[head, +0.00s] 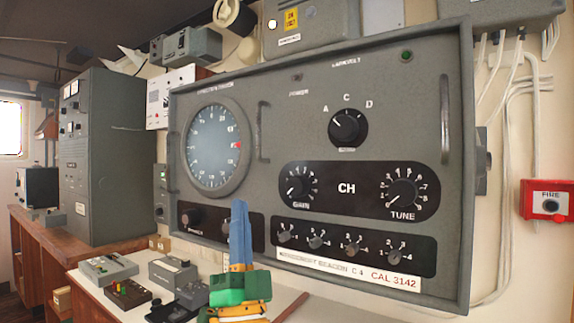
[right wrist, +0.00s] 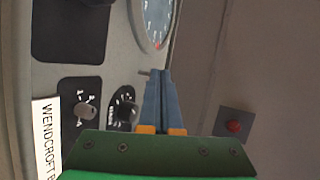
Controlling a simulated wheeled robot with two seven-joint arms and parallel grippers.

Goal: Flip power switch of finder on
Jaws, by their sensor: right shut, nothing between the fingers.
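The finder is a large grey wall unit (head: 285,150) with a round dial (head: 215,147) at left and several knobs. The label that seems to read "POWER" (head: 298,93) is on its upper face, with a small fitting (head: 297,77) just above it. I cannot tell whether that fitting is the switch, or its position. My right gripper (head: 239,207) is shut and empty, upright in front of the finder's lower left part, below and left of that label. In the right wrist view its blue fingers (right wrist: 158,75) point towards the panel, near a small stub. My left gripper is not in view.
Raised handles (head: 262,132) stand out from the finder's face. The CH panel (head: 350,190) and a row of small knobs lie right of my gripper. A counter with small devices (head: 108,268) is below. A red FIRE box (head: 547,201) is at far right.

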